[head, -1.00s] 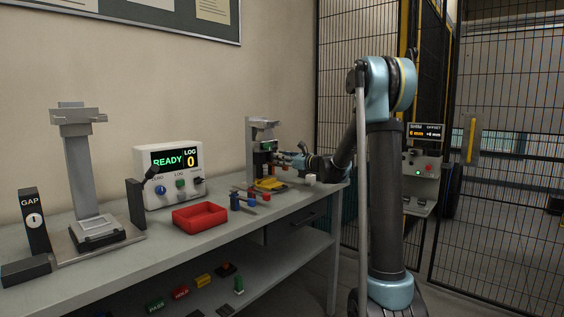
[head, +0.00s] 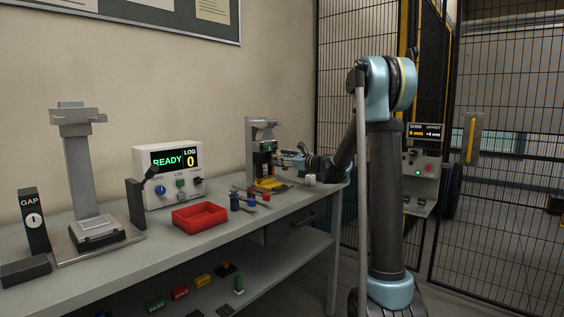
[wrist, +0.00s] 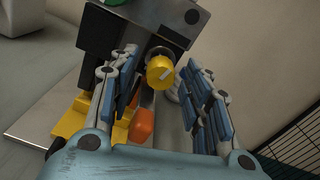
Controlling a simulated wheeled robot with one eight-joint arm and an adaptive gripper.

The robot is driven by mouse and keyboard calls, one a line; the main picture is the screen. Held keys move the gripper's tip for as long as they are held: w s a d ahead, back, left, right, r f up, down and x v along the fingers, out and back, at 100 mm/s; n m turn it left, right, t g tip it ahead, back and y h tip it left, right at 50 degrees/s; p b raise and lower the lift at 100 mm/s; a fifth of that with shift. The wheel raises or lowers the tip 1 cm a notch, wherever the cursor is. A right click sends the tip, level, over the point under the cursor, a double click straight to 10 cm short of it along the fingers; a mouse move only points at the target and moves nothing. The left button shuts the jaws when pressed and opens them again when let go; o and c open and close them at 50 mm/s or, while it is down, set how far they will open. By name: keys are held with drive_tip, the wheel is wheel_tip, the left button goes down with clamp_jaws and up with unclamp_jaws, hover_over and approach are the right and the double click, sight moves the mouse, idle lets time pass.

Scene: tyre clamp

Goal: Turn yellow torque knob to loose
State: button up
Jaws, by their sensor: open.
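The yellow torque knob (wrist: 160,72) shows in the wrist view, with a pale mark on its face, on the side of a dark and metal clamp unit (wrist: 130,30). My gripper (wrist: 165,85) is open, with its blue-padded fingers on either side of the knob. I cannot tell whether either finger touches it. In the head view my gripper (head: 288,160) is at the clamp stand (head: 262,150) on the bench's far end; the knob is not discernible there.
An orange part (wrist: 142,125) and a yellow base piece (wrist: 68,130) lie below the knob. On the bench (head: 130,262) are a red tray (head: 200,216), a READY display box (head: 168,175) and a taller stand (head: 85,175). A mesh fence (head: 510,200) stands at right.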

drive_tip(key=v, duration=1.1)
drive_tip(key=shift+s+d, duration=0.2)
drive_tip(key=shift+d, duration=0.1)
